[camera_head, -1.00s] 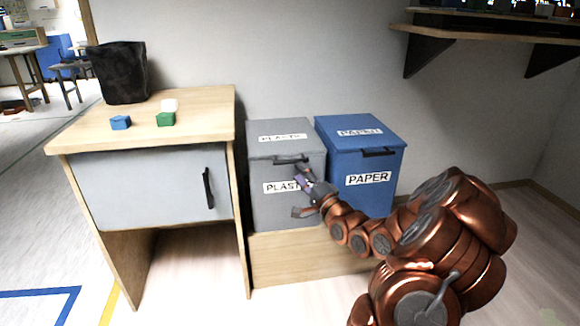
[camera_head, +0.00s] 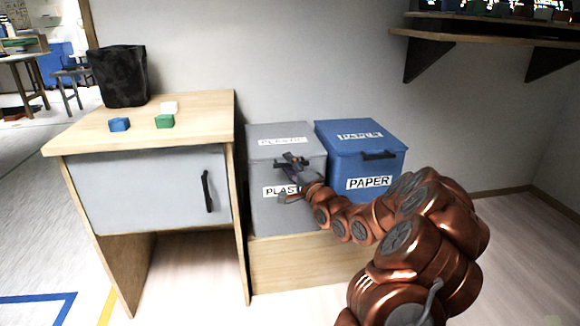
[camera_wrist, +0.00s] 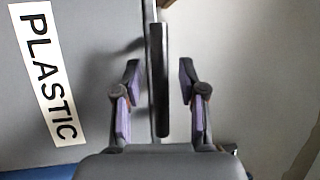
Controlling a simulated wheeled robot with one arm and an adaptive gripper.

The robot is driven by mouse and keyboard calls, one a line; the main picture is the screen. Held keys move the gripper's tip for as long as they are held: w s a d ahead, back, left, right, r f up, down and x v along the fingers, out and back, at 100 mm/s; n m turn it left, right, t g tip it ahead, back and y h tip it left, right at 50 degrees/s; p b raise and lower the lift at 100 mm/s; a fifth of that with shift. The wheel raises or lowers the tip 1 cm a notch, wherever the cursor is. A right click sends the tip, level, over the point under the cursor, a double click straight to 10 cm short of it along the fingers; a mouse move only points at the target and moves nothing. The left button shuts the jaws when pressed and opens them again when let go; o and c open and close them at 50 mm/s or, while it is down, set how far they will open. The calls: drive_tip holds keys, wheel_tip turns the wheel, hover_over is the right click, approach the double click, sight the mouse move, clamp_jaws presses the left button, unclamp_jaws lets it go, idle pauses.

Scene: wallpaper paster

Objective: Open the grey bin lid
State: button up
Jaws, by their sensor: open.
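The grey bin (camera_head: 262,210) has a hinged lid (camera_head: 262,148) that is down, with a PLASTIC label on its top and another on the bin front. My gripper (camera_head: 290,163) is at the front edge of the lid and covers most of its dark handle. In the wrist view the handle (camera_wrist: 158,80) is a dark bar between my two purple-padded fingers (camera_wrist: 160,75). The fingers are open, with a gap on each side of the bar. The front PLASTIC label (camera_wrist: 48,75) shows at the left there.
A blue bin (camera_head: 385,160) labelled PAPER stands right beside the grey bin. A wooden cabinet (camera_head: 200,112) is close on the left, with small blocks and a black basket (camera_head: 120,75) on top. A wall shelf (camera_head: 480,35) hangs at upper right.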

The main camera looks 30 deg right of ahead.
clamp_jaws()
idle(0.6)
